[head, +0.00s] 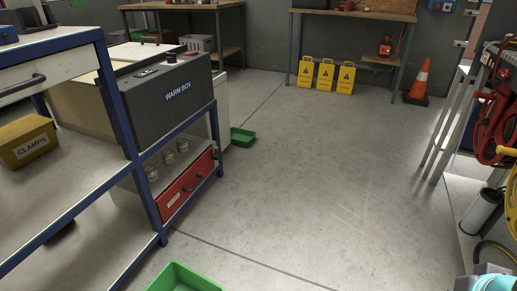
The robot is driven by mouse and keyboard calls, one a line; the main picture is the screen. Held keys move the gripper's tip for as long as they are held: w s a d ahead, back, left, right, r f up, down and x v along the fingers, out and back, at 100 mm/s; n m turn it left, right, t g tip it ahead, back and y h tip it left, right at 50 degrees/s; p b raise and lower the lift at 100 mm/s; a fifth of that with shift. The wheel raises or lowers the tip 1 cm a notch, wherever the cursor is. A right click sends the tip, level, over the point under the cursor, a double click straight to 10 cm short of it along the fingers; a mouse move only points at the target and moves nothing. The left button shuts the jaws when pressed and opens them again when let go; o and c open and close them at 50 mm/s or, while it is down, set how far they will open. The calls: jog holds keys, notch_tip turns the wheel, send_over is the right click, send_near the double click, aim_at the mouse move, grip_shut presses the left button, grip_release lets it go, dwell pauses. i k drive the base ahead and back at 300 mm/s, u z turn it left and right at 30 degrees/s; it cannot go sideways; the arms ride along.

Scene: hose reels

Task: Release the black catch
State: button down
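I cannot make out a black catch in the head view. Hose reels stand at the right edge, partly cut off. A red hose (493,128) hangs in coils there, and part of a yellow hose (513,205) shows below it. A light-blue object (496,284) with dark parts beside it is cut off at the bottom right corner; I cannot tell what it is.
A blue-framed bench holds a grey warm box (173,92), with a red drawer (186,186) below. Green trays lie on the floor (243,137) and at the bottom edge (181,279). Yellow signs (325,75) and an orange cone (420,80) stand behind. The middle floor is clear.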

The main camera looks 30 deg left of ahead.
aim_at(215, 156)
jog(key=u, duration=0.25)
jog(key=i, duration=1.25)
jog(key=u, duration=1.45)
jog(key=i, duration=0.75)
jog(key=u, duration=0.8)
